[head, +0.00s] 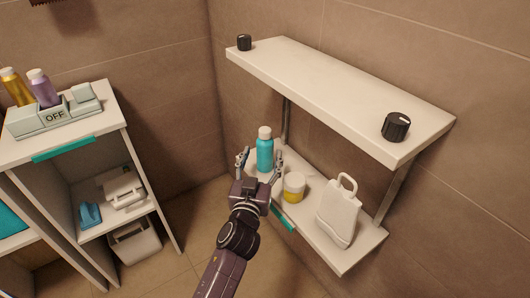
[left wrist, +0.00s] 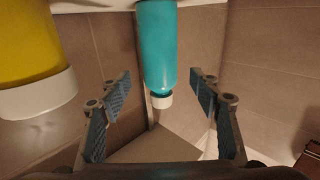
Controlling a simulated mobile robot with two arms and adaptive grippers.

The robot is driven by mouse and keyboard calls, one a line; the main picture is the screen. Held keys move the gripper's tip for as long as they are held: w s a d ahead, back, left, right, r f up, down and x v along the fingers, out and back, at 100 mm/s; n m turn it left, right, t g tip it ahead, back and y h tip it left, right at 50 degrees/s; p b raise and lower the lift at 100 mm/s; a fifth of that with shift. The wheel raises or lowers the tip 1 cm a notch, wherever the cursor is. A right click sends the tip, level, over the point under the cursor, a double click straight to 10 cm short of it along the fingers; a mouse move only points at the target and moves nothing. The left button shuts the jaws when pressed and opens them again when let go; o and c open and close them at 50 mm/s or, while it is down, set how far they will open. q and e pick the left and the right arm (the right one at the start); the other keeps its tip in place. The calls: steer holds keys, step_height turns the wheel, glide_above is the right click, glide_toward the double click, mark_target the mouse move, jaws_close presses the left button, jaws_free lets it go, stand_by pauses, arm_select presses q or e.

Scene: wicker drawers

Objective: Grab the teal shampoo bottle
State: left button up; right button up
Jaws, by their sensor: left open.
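The teal shampoo bottle (head: 265,154) with a pale cap stands upright on the lower wall shelf (head: 300,226). My left gripper (head: 260,160) is open in front of it, one finger to each side in the picture. In the left wrist view the bottle (left wrist: 156,45) appears cap-down, framed between the two open fingers (left wrist: 162,88). No finger visibly touches it, and I cannot tell how deep it sits between them. My right gripper is not in view.
A yellow jar with a white lid (head: 293,187) stands close right of my gripper. A white handled container (head: 339,213) stands further right. The upper shelf (head: 330,90) overhangs at the back. A cabinet (head: 145,185) with purple and gold bottles is at left.

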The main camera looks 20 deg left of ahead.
mark_target(264, 151)
arm_select(q)
steer(key=w, duration=0.5)
steer(key=shift+a+f, duration=0.1)
steer(key=shift+a, duration=0.25)
steer(key=c, duration=1.2)
steer(key=shift+c, duration=1.1)
steer(key=shift+r, duration=0.2)
